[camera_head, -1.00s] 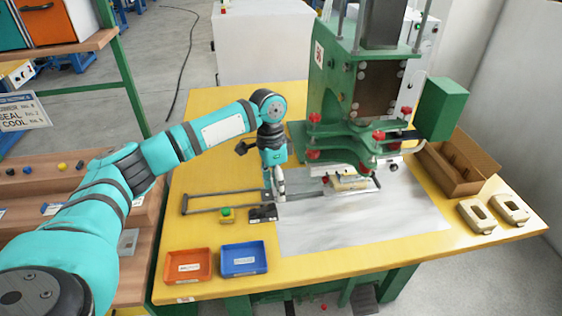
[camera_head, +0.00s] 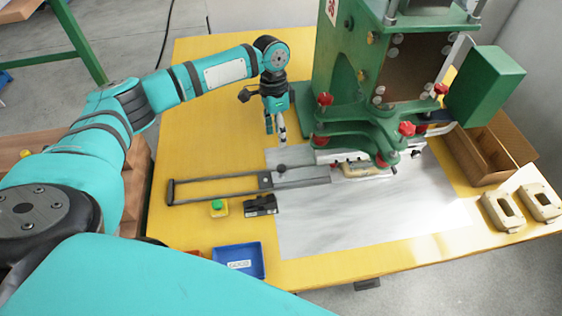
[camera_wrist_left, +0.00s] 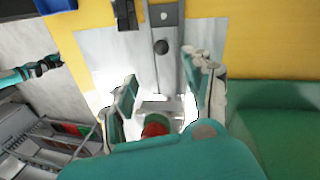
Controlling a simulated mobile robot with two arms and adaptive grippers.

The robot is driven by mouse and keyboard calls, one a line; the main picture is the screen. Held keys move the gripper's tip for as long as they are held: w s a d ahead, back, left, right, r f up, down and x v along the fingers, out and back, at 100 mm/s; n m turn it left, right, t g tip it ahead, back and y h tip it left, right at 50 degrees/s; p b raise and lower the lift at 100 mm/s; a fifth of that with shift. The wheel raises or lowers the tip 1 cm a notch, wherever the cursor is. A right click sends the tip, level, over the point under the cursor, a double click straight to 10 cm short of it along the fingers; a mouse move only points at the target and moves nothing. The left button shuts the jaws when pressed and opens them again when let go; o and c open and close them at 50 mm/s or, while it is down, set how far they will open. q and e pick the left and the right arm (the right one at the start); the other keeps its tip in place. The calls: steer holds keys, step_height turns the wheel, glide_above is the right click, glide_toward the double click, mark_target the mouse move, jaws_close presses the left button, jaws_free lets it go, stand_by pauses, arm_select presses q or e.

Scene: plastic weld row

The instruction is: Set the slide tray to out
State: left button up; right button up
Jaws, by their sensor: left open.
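The slide tray, a grey metal plate (camera_head: 305,176) with a dark knob (camera_head: 282,167), lies on its rail frame (camera_head: 215,187), which reaches out to the left of the press. Its right end lies close to the press tooling. My left gripper (camera_head: 275,133) is open and empty, pointing down behind the knob and apart from it. In the left wrist view the open fingers (camera_wrist_left: 165,98) frame the metal sheet, and the knob (camera_wrist_left: 161,47) stands above them in the picture. A teal arm with a dark end (camera_wrist_left: 45,66), probably my right, shows there; its jaws are unclear.
The green press (camera_head: 385,90) with red knobs stands just right of the gripper. A green button box (camera_head: 218,207) and a black block (camera_head: 260,205) sit before the rail. A blue tray (camera_head: 238,262), brown box (camera_head: 490,150) and beige parts (camera_head: 502,211) lie around the table.

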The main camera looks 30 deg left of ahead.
mark_target(281, 165)
arm_select(q)
steer(key=f, duration=0.3)
steer(key=d+f+p, duration=0.1)
steer(key=f, duration=0.3)
steer(key=s+f, duration=0.1)
steer(key=f, duration=0.3)
steer(key=shift+s+d+f, duration=0.1)
steer(key=shift+d+f, duration=0.05)
steer(key=shift+d, duration=0.15)
steer(key=shift+f, duration=0.5)
arm_select(e)
steer(key=shift+w+a+r, duration=0.55)
steer(key=shift+w+r, duration=0.2)
steer(key=shift+r, duration=0.05)
steer(key=shift+d, duration=0.1)
arm_select(q)
jaws_close()
arm_select(e)
steer(key=shift+d, duration=0.2)
